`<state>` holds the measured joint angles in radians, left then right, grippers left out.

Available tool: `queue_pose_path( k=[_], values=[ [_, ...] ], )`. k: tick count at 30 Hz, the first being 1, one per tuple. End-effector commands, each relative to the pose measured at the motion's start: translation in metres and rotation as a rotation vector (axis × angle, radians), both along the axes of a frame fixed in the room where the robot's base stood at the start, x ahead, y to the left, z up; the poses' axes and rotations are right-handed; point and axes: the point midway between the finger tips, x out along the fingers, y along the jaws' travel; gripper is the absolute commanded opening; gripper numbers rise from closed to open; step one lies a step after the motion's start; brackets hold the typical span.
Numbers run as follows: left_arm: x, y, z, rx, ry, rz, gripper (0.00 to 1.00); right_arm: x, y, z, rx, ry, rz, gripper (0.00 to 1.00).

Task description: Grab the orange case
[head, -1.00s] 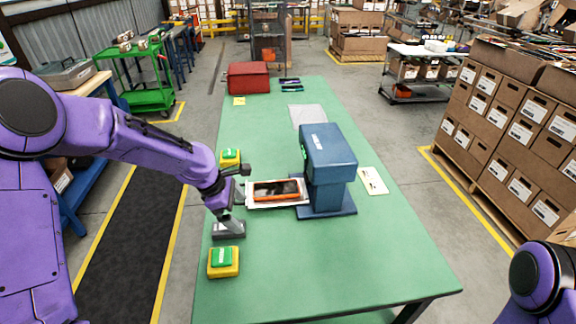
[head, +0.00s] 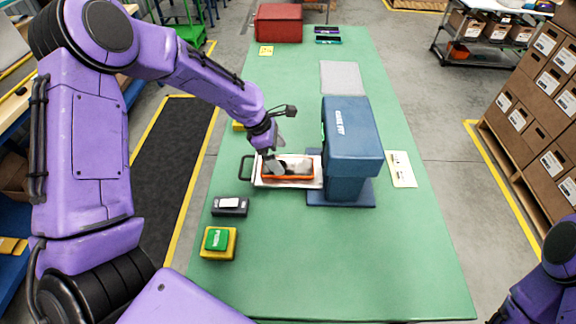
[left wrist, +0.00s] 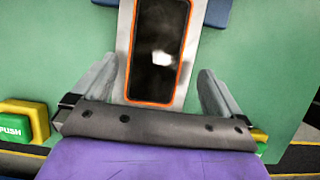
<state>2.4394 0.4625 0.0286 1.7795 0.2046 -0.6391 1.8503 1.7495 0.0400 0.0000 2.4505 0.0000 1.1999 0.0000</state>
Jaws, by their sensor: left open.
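The orange case (head: 296,176) is an orange-rimmed shape with a dark middle. It lies on a pale tray (head: 312,184) with a dark handle, beside the blue machine (head: 350,150). In the left wrist view the orange case (left wrist: 158,48) lies ahead, between the spread fingers. My left gripper (head: 275,166) is over the left part of the case. It also shows in the left wrist view (left wrist: 158,88), open, with a finger on either side and no contact visible. Only part of my right arm shows at the lower right edge of the head view; its gripper is out of view.
A green push button (head: 217,240) on a yellow base and a small dark device (head: 230,205) stand at the table's left edge. A red box (head: 278,22) stands at the far end. The green table (head: 400,265) is clear at the front right.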

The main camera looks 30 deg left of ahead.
Motion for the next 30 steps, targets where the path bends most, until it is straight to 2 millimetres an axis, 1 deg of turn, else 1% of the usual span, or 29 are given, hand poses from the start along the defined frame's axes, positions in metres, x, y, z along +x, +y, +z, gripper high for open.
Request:
queue_pose_path(
  k=[3, 7, 10, 15, 16, 17, 18, 21, 30],
  values=[
    [0.004, -0.004, -0.018, -0.001, 0.005, 0.000, 1.00, 0.000, 0.000, 0.009, -0.001, -0.001, 0.000, 0.00],
    [0.008, -0.010, -0.038, 0.000, 0.004, 0.000, 1.00, 0.000, 0.000, 0.013, -0.001, -0.001, 0.000, 0.00],
    [0.010, -0.012, -0.045, -0.001, 0.001, 0.001, 1.00, 0.000, 0.000, 0.013, -0.001, -0.001, 0.000, 0.00],
    [0.010, -0.012, -0.046, 0.000, 0.000, 0.000, 1.00, 0.000, 0.000, 0.012, -0.001, -0.001, 0.000, 0.00],
    [0.010, -0.012, -0.046, 0.000, 0.000, 0.000, 0.97, 0.000, 0.000, 0.012, -0.001, -0.001, 0.000, 0.00],
    [0.010, -0.012, -0.046, 0.000, 0.000, 0.000, 0.87, 0.000, 0.000, 0.012, -0.001, -0.001, 0.000, 0.00],
    [0.010, -0.012, -0.046, 0.000, 0.000, 0.000, 0.74, 0.000, 0.000, 0.012, -0.001, -0.001, 0.000, 0.00],
    [0.010, -0.012, -0.046, 0.000, 0.000, 0.000, 0.44, 0.000, 0.000, 0.012, -0.001, -0.001, 0.000, 0.00],
    [0.010, -0.012, -0.044, 0.001, -0.001, -0.001, 0.44, 0.000, 0.000, 0.011, -0.001, -0.001, 0.000, 0.00]
  ],
)
